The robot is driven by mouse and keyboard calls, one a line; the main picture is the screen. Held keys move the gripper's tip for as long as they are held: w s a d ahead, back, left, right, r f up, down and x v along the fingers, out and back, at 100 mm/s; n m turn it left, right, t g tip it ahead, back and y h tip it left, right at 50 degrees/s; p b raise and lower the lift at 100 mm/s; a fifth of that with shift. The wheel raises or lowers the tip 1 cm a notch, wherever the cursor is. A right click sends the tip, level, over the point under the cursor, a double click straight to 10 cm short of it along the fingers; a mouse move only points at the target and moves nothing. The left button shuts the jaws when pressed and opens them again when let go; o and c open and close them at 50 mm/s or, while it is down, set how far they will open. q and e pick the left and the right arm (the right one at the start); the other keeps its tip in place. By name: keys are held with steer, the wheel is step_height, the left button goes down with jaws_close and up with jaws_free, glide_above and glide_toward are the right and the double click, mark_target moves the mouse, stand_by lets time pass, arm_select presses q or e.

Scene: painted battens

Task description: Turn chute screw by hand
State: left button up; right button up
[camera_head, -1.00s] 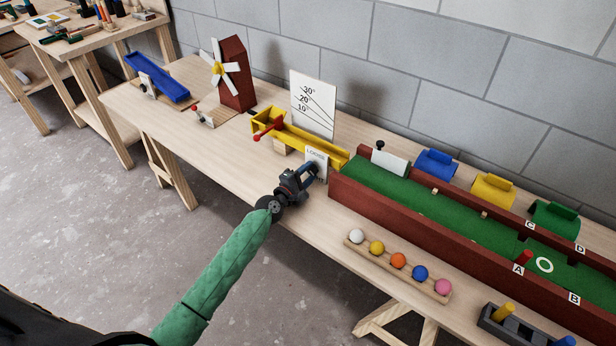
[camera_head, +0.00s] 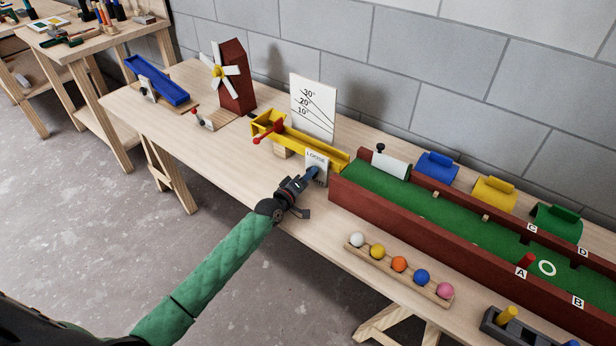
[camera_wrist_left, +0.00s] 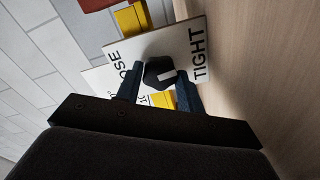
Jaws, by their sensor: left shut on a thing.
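The yellow chute (camera_head: 318,148) stands on the workbench in front of a white angle board (camera_head: 313,105). A white plate (camera_head: 316,158) at its lower end reads LOOSE; the left wrist view also shows the word TIGHT on this plate (camera_wrist_left: 186,38). The black screw knob (camera_wrist_left: 157,71) with a white mark sits at the plate's middle. My left gripper (camera_head: 314,174) is shut on the knob, one finger on each side in the left wrist view (camera_wrist_left: 160,84). In the head view the gripper hides the knob. My right gripper is out of view.
A red-walled green lane (camera_head: 450,215) stands right of the chute. A rack of coloured balls (camera_head: 399,272) lies near the bench's front edge. A toy windmill (camera_head: 233,78) and a blue trough (camera_head: 158,82) stand to the left. Bare bench lies left of my gripper.

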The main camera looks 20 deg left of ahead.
arm_select(q)
steer(key=shift+f+m, duration=0.15)
steer(key=shift+m, duration=0.35)
steer(key=o, duration=0.9)
steer(key=shift+o, duration=0.5)
